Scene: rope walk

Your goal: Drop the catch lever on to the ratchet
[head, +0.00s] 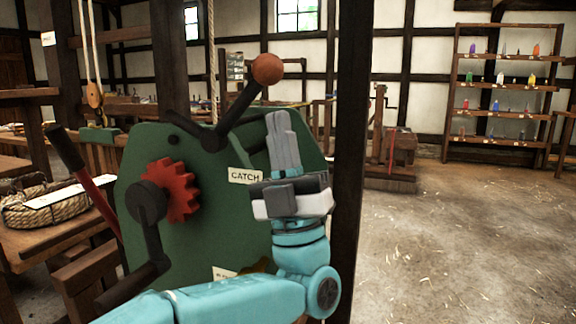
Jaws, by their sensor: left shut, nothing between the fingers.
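The catch lever (236,108) is a dark bar with a brown-orange ball knob (268,69), mounted at the top of a green plate (225,215). Its knob end is tilted up to the right, and its dark lower end is above the ratchet, apparently apart from it. The ratchet (184,188) is a red toothed wheel, partly hidden behind a dark crank hub. A white label (245,176) on the plate reads CATCH. My left gripper (279,117) is shut and empty, pointing up in front of the plate's right side, just below the knob. My right gripper is out of view.
A dark crank handle (150,240) sticks out before the plate. A red lever with a black grip (85,178) stands at left, near a rope coil (47,205). A dark post (351,150) rises right of my gripper. The floor (470,240) at right is open.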

